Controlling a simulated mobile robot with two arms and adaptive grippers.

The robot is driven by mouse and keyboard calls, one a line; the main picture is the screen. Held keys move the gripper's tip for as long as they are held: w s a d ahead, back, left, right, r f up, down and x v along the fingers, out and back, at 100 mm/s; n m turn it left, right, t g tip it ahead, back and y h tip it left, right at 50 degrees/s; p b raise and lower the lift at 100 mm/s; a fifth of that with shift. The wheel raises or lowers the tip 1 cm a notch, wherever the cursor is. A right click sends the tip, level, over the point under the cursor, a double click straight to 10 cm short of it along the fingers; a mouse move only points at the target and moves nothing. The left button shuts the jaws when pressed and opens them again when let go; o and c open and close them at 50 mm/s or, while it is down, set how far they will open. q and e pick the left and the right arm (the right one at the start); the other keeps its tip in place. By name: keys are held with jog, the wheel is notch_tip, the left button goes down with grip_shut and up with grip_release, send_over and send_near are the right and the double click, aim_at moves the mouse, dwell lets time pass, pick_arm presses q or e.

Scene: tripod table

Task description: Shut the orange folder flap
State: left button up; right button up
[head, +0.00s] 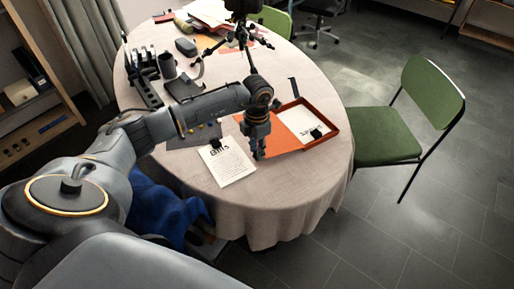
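The orange folder lies open on the round table, with its raised rim (331,118) on the right side. White paper (303,121) lies inside it, with a small black object (316,134) near the rim. The orange flap (283,141) is spread out to the left of the paper. My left gripper (258,155) points down at the flap's near left part and hides some of it. Its fingertips are close together, but I cannot tell whether they touch the flap or grip anything. My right gripper is not in view.
A printed white sheet (228,166) lies left of the gripper. A black tripod (243,38) stands behind, near a dark mug (167,66) and a black rack (146,92). Papers crowd the table's back. The near tablecloth is bare. A green chair (388,134) stands right.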

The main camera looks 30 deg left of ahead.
pick_arm(q)
jog(key=shift+r, duration=0.15)
jog(key=shift+w+d+r+p, duration=0.1)
jog(key=shift+w+r+p, duration=0.2)
jog(key=shift+r, duration=0.35)
jog(key=shift+w+d+r+p, duration=0.15)
jog(key=shift+r+p, duration=0.25)
jog(key=shift+r, duration=0.3)
jog(key=shift+w+d+r+p, duration=0.2)
jog(key=shift+w+r, duration=0.1)
jog(key=shift+r, duration=0.25)
jog(key=shift+w+d+r+p, duration=0.1)
jog(key=shift+w+r+p, duration=0.1)
jog(key=shift+w+r, duration=0.3)
jog(key=shift+w+d+r+p, duration=0.1)
jog(key=shift+w+r+p, duration=0.1)
jog(key=shift+r, duration=0.45)
jog(key=shift+w+d+r, duration=0.25)
jog(key=shift+w+r, duration=0.2)
jog(key=shift+r, duration=0.25)
jog(key=shift+w, duration=0.1)
